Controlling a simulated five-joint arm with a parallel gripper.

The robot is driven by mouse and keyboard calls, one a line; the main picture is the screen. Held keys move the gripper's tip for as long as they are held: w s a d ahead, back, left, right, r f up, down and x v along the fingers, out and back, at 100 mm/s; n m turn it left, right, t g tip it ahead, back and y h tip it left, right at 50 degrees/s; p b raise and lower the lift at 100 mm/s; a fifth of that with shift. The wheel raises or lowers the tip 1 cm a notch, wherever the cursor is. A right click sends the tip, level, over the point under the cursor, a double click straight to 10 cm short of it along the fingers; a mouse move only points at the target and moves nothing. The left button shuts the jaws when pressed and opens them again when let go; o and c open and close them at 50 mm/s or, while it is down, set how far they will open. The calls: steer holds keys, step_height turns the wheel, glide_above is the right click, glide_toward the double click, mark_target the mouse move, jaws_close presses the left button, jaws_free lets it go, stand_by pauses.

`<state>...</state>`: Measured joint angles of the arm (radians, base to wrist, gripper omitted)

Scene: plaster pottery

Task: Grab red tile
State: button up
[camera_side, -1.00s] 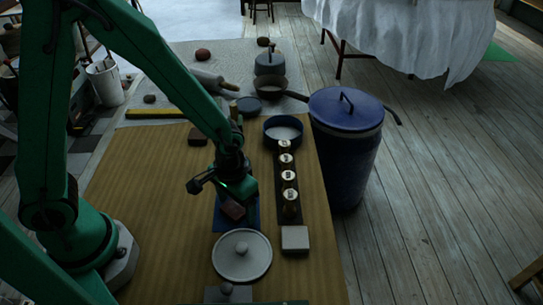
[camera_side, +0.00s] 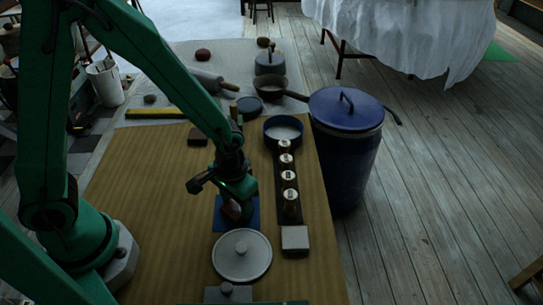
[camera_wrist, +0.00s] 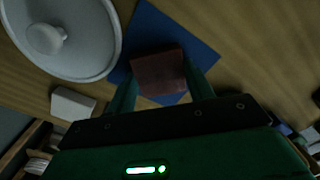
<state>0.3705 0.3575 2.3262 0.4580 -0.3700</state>
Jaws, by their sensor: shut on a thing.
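The red tile (camera_wrist: 158,72) is a dull red block between the two fingers of my gripper (camera_wrist: 160,88) in the wrist view. The fingers touch it on both sides. In the side view the tile (camera_side: 232,210) shows as a dark reddish shape under my gripper (camera_side: 236,200), partly hidden by it. A flat blue square (camera_side: 252,216) lies beneath the tile on the wooden table. It also shows around the tile in the wrist view (camera_wrist: 150,22). I cannot tell whether the tile touches the blue square.
A round grey lid with a knob (camera_side: 242,256) lies just in front of the blue square. A pale square block (camera_side: 295,238) and a dark strip with several small jars (camera_side: 290,180) stand to the right.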

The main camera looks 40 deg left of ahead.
mark_target(236, 208)
steer(key=shift+r, duration=0.15)
steer(key=shift+r, duration=1.15)
steer(key=shift+s+d+r, duration=0.15)
steer(key=shift+r, duration=0.75)
steer(key=s+d+r, duration=0.6)
steer(key=s+d, duration=0.1)
steer(key=s, duration=0.2)
steer(key=shift+r, duration=0.3)
steer(key=shift+w, duration=0.15)
